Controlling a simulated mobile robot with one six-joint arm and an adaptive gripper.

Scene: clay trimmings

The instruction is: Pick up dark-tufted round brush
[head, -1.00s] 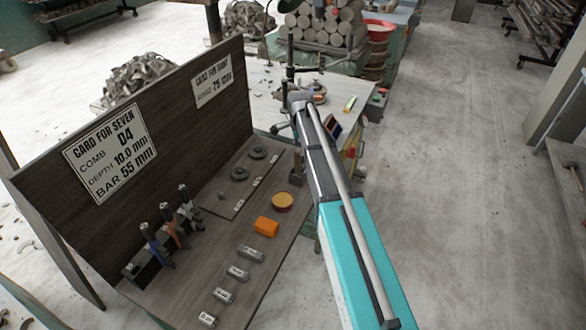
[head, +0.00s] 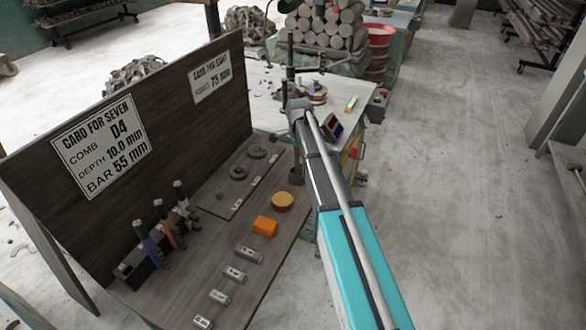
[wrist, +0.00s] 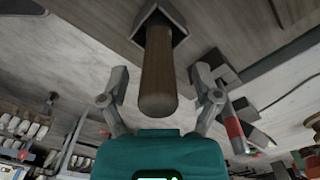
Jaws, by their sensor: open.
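In the wrist view a plain round wooden handle (wrist: 158,75) rises from a grey square holder (wrist: 160,22). No dark tuft shows, so I cannot tell whether this is the dark-tufted round brush. My gripper (wrist: 160,86) is open, with one finger on each side of the handle and gaps between. In the head view a slim brown handle (head: 296,157) stands upright in a small dark block (head: 296,177) at the bench's far right edge, beside my arm. My arm hides most of the gripper there.
An upright board (head: 125,130) with cards stands along the bench's left. Tools in a rack (head: 165,240), an orange block (head: 265,226), a yellow-topped round tin (head: 283,200) and several grey blocks (head: 234,274) are on the bench. A pale table (head: 262,82) with tools lies beyond.

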